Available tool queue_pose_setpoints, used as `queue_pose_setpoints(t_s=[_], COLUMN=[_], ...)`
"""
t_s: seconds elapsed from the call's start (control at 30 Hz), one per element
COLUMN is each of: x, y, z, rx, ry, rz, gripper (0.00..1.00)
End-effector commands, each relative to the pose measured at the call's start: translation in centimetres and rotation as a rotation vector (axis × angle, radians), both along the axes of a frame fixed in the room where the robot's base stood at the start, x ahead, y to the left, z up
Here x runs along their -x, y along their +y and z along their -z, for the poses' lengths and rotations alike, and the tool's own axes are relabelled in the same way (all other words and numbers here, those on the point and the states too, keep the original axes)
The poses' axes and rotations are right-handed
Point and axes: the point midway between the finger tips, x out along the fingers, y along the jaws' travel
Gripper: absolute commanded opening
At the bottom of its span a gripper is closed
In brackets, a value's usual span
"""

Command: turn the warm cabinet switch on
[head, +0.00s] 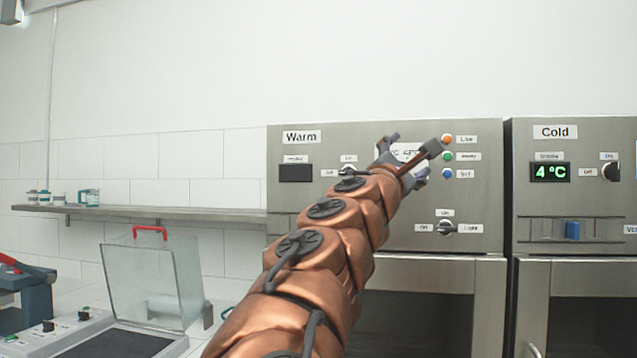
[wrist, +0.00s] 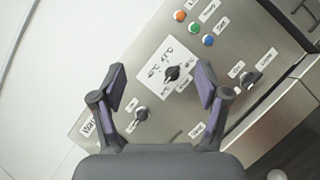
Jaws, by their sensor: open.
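The warm cabinet (head: 468,185) has a brushed metal front with a "Warm" label at its upper left. Its small switch (head: 348,170) has an "On" label above and an "Off" label to its left; my arm partly crosses in front just below it. The same switch shows in the wrist view (wrist: 141,114), beside the left finger. Its exact pointer direction is too small to tell. The warm display (head: 296,172) is dark. My gripper (head: 405,160) is open and empty in front of the panel, over the white dial plate (wrist: 155,58) with its black knob (wrist: 172,73).
A light switch (head: 447,228) sits lower right, below orange, green and blue buttons (head: 447,157). The cold cabinet (head: 590,135) stands at right, its display (head: 549,172) lit at 4 °C. A wall shelf (head: 150,212) and clear-lidded machine (head: 150,280) are at left.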

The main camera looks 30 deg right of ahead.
Motion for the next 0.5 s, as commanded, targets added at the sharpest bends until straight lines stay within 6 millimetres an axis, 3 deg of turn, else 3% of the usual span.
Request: queue_pose_setpoints(t_s=[0.07,0.2,0.33,0.5], x=[-3.5,-9.5,-13.5,-15.7], y=[1.3,3.0,3.6,3.6], z=[-0.3,1.2,3.5,5.3], rx=[0.147,0.345,0.458,0.519], ry=[0.15,0.402,0.577,0.685], rz=[0.01,0.016,0.019,0.02], gripper=[0.75,0.75,0.75,0.75])
